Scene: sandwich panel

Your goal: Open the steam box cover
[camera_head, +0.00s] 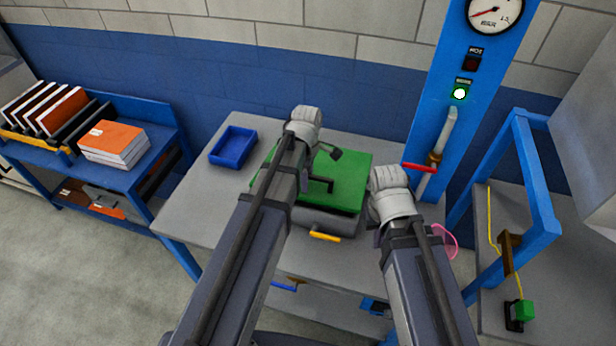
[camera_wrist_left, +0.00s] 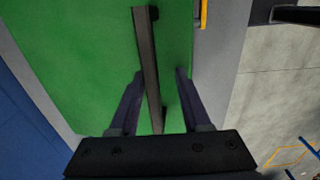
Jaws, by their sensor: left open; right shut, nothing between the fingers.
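The steam box (camera_head: 328,220) stands on the grey table with its green cover (camera_head: 345,170) lying flat and shut on top. A black bar handle (camera_head: 320,186) sits on the cover; it also shows in the left wrist view (camera_wrist_left: 151,70). My left gripper (camera_wrist_left: 155,90) is open over the cover, with one finger on each side of the handle's near end. I see no finger clearly touching the handle. In the head view my left arm hides part of the cover. My right gripper (camera_head: 390,190) is shut and empty beside the box's right side; its fingers are mostly hidden.
A blue tray (camera_head: 233,147) lies on the table (camera_head: 190,215) left of the box. A blue column (camera_head: 440,110) with a gauge, green light and red-tipped lever (camera_head: 420,167) rises behind right. A blue frame (camera_head: 535,180) stands at right, a shelf with books (camera_head: 115,140) at left.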

